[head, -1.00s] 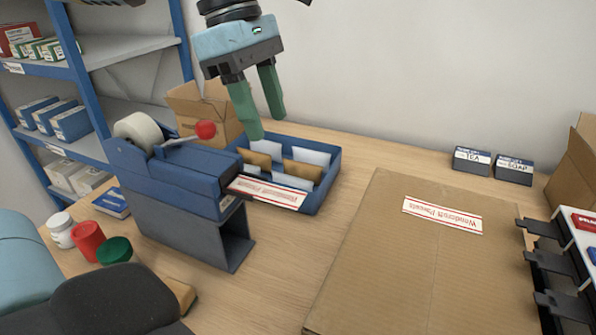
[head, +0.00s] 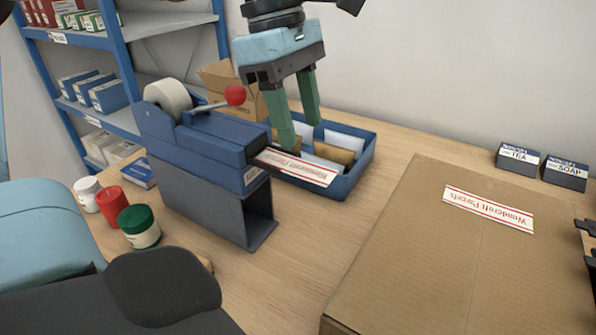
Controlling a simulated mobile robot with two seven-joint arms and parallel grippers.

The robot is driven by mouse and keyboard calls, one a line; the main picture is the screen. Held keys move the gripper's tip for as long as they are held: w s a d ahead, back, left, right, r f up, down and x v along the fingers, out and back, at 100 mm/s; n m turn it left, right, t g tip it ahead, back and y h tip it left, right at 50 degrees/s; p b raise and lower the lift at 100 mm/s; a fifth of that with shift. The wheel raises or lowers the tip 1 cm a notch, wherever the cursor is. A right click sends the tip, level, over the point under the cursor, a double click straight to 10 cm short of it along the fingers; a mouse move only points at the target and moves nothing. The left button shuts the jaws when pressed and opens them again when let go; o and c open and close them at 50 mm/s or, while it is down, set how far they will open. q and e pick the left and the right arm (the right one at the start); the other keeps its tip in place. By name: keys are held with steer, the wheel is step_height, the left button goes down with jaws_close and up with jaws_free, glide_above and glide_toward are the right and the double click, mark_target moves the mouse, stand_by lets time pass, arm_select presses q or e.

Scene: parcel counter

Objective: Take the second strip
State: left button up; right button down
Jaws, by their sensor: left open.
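The second strip (head: 296,167), white with red edges and red lettering, sticks out of the front of the blue tape dispenser (head: 205,140). The dispenser has a white roll and a lever with a red knob (head: 235,95). Another strip (head: 489,208) lies on the large flat cardboard parcel (head: 430,260). My left gripper (head: 299,136) points down with its green fingers apart, empty, above and just behind the strip, over the blue tray. Whether a fingertip touches anything there I cannot tell.
A blue tray (head: 352,181) with envelopes stands behind the strip. A cardboard box (head: 222,82) is behind the dispenser. A green-lidded jar (head: 139,226) and red and white containers stand at left. TEA (head: 517,160) and SOAP (head: 566,173) boxes stand at back right.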

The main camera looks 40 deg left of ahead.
mark_target(308, 170)
arm_select(q)
steer(key=x, duration=0.1)
steer(key=b+x, duration=0.2)
steer(key=x, duration=0.1)
steer(key=shift+a, duration=0.3)
steer(key=shift+b+x, duration=0.9)
steer(key=shift+x, duration=0.1)
steer(key=c, duration=0.5)
